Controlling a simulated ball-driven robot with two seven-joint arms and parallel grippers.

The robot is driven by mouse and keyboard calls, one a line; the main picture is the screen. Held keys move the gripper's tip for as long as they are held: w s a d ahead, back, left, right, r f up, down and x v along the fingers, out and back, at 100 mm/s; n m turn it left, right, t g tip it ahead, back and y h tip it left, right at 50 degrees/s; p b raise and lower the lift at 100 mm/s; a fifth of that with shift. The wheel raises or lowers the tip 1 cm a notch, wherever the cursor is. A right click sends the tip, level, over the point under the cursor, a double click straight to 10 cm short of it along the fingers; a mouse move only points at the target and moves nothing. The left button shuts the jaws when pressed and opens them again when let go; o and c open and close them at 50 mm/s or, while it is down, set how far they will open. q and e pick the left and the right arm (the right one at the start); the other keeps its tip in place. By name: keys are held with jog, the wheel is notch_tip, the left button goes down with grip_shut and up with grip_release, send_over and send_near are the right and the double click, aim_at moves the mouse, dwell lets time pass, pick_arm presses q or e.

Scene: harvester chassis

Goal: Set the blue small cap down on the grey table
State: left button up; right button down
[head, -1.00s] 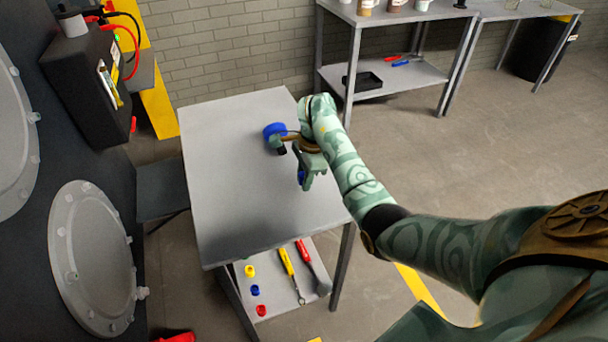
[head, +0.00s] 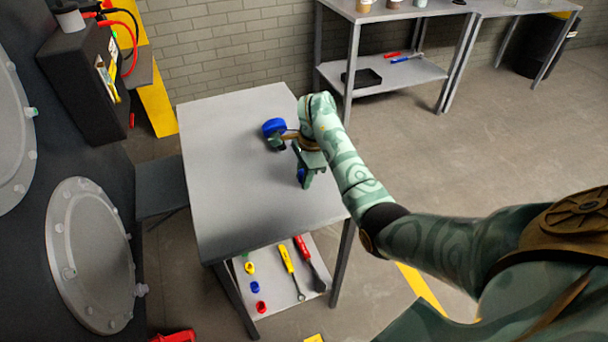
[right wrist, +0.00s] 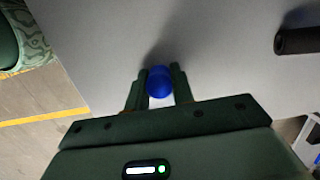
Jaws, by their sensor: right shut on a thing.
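The blue small cap (right wrist: 160,84) is between the two fingers of my right gripper (right wrist: 158,88) in the right wrist view. In the head view my right gripper (head: 304,180) points down over the right part of the grey table (head: 230,190), and a bit of the blue cap (head: 301,174) shows at its fingers. A shadow lies on the table beside the cap. I cannot tell whether the cap touches the table top. My left gripper is in neither view.
A larger blue round object (head: 274,127) is on the table just left of my right wrist. The table's front and left are clear. The lower shelf (head: 275,290) holds yellow, blue and red small caps and two tools. A dark machine stands at the left.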

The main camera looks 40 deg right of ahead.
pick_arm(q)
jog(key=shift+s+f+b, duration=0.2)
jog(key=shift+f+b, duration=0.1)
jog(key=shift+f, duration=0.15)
pick_arm(e)
jog(key=shift+s+a+f, duration=0.1)
jog(key=shift+s+f, duration=0.15)
jog(key=shift+f, duration=0.25)
jog(key=shift+s+a+f, duration=0.1)
jog(key=shift+s+f, duration=0.1)
jog(key=shift+f, duration=0.25)
jog(key=c, duration=1.3)
grip_release()
jog(key=shift+o, duration=0.9)
jog(key=shift+w+a+f, duration=0.1)
jog(key=shift+w+f, duration=0.05)
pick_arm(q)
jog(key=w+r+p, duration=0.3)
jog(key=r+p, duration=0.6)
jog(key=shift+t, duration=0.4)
pick_arm(e)
jog(key=d+r, duration=0.3)
jog(key=r, duration=1.5)
jog(key=shift+r, duration=0.2)
